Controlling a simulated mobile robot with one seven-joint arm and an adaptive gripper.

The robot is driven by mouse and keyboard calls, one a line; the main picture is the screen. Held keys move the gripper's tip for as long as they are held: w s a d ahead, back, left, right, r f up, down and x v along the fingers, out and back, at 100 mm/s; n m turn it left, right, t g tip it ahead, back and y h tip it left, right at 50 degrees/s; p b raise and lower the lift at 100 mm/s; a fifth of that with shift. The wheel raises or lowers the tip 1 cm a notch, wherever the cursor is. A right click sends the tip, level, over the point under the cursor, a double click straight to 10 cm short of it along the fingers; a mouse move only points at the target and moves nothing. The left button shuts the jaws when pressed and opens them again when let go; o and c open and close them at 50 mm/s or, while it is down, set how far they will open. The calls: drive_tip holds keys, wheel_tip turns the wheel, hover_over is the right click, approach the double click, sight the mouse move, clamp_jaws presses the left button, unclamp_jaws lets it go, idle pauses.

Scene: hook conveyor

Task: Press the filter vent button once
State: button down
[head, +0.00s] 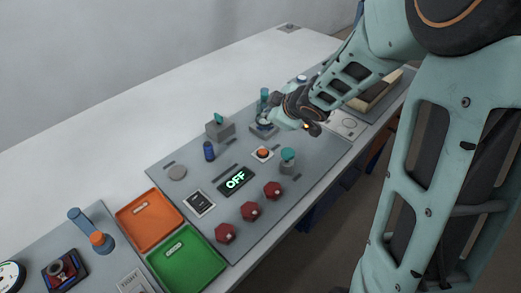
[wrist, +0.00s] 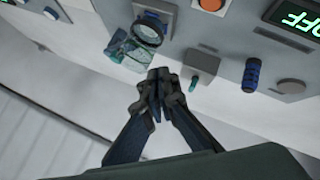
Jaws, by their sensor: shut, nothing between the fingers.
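No label reading filter vent can be made out in either view. An orange round button (head: 262,153) sits on a pale square plate in the middle of the grey control panel (head: 190,160). An orange button (wrist: 211,4) also shows at the top edge of the wrist view. My gripper (wrist: 157,76) is shut and empty in the wrist view, with its fingertips together. They appear near a round black-rimmed part (wrist: 148,30) and a clear teal piece (wrist: 128,50). In the head view my wrist hides most of the gripper, and contact cannot be told.
A grey box with a teal lever (head: 219,127), a blue knob (head: 209,151), a teal-topped knob (head: 287,158) and several red knobs (head: 250,211) stand on the panel. A display (head: 236,180) reads OFF. Orange (head: 150,220) and green (head: 188,258) trays lie left. The white table behind is clear.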

sight(264, 153)
drive_tip(key=shift+s+a+f+g, duration=0.3)
drive_tip(key=shift+s+a+f, duration=0.4)
drive_tip(key=shift+s+f, duration=0.2)
wheel_tip(264, 153, down, 9)
drive_tip(key=b, duration=0.9)
drive_tip(key=shift+r, duration=0.1)
idle(0.7)
drive_tip(key=shift+f, duration=0.4)
drive_tip(key=shift+f+b, duration=0.45)
drive_tip(key=shift+b, duration=0.2)
idle(0.5)
drive_tip(key=shift+r, duration=0.15)
drive_tip(key=shift+r+p, duration=0.75)
drive_tip(key=shift+p, duration=0.25)
